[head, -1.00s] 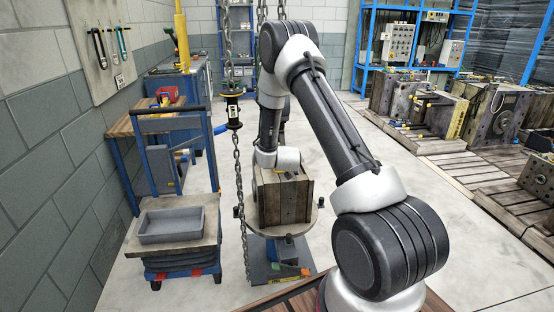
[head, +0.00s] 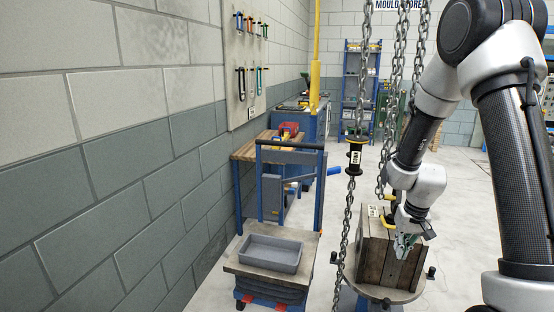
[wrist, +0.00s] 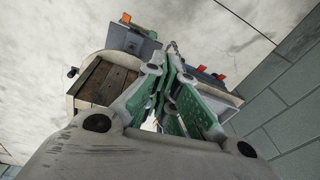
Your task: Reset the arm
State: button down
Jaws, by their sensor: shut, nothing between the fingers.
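My gripper (head: 404,246) is at the end of my arm, in front of the upper part of a block with worn brown and grey sides (head: 375,245) in the head view. Its green fingers are closed together and empty, also in the wrist view (wrist: 172,62). The block stands on a round stand (head: 392,294) and shows left of the fingers in the wrist view (wrist: 104,84). I cannot tell whether the fingers touch it. My arm comes down from the upper right, bent at the elbow.
Chains hang close left of my arm, with a black and yellow pendant (head: 355,157) on one. A grey tray (head: 270,254) sits on a lift cart (head: 228,263) to the left. A workbench (head: 255,150) and block wall (head: 120,165) lie beyond. Open floor (head: 465,190) is behind my arm.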

jog(key=s+r+n+t, duration=0.1)
jog(key=s+r+t, duration=0.2)
jog(key=s+r, duration=2.1)
notch_tip(320, 180, up, 3)
jog(key=shift+a+r+n+h, duration=0.1)
jog(key=shift+a+n+h, duration=0.2)
jog(key=shift+a, duration=0.05)
